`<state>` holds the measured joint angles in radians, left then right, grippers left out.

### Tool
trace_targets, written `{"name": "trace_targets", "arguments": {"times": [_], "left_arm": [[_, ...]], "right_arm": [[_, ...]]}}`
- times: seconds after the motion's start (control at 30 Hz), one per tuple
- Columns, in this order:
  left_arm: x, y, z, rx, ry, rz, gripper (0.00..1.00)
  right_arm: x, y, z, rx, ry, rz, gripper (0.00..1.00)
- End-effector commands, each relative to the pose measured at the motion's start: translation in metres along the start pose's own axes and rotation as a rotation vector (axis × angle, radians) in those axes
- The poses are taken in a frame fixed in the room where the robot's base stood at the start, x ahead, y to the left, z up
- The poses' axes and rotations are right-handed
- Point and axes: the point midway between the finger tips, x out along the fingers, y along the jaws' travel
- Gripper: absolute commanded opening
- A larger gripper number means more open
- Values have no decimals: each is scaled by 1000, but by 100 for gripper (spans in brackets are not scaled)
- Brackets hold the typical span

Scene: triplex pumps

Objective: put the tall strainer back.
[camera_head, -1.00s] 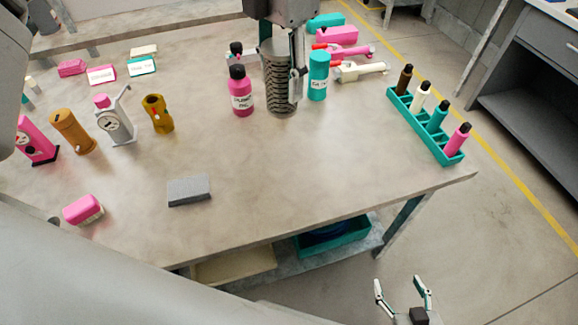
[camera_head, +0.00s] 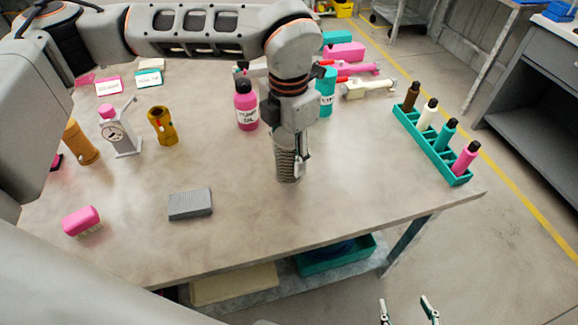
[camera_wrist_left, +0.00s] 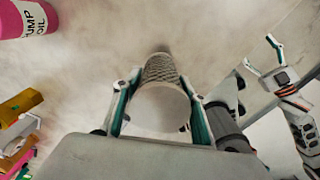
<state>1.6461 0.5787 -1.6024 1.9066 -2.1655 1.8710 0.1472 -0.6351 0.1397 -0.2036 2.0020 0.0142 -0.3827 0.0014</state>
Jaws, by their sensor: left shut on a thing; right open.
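The tall strainer (camera_head: 287,164) is a grey mesh cylinder, roughly upright over the middle of the table. My left gripper (camera_head: 291,148) is shut on it from above and hides its upper part. In the left wrist view the strainer (camera_wrist_left: 161,72) lies between the two fingers of the left gripper (camera_wrist_left: 160,88). I cannot tell whether its lower end touches the table. My right gripper (camera_head: 409,311) is open and empty, low beyond the table's front edge. It also shows at the right of the left wrist view (camera_wrist_left: 264,58).
A pink pump oil bottle (camera_head: 246,106) and a teal bottle (camera_head: 326,93) stand behind the strainer. A teal rack (camera_head: 428,150) with several bottles is at the right edge. A grey block (camera_head: 190,204) lies front left. The table (camera_head: 360,190) right of the strainer is clear.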

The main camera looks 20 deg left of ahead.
Motion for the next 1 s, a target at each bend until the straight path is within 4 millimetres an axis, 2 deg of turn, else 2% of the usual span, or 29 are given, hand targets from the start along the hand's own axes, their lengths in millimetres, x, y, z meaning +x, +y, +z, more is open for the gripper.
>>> {"name": "trace_targets", "arguments": {"times": [0.33,0.73,0.77,0.8,1.0], "left_arm": [[41,0,-1,-1,3,-2,15],[46,0,0,0,1,0,15],[46,0,0,0,1,0,47],[45,0,0,0,1,0,57],[45,0,0,0,1,0,59]], "right_arm": [[2,0,5,-3,-5,0,64],[2,0,6,-3,-8,0,64],[2,0,6,-3,-7,0,64],[2,0,6,-4,-7,0,64],[2,0,6,-3,-8,0,64]]}}
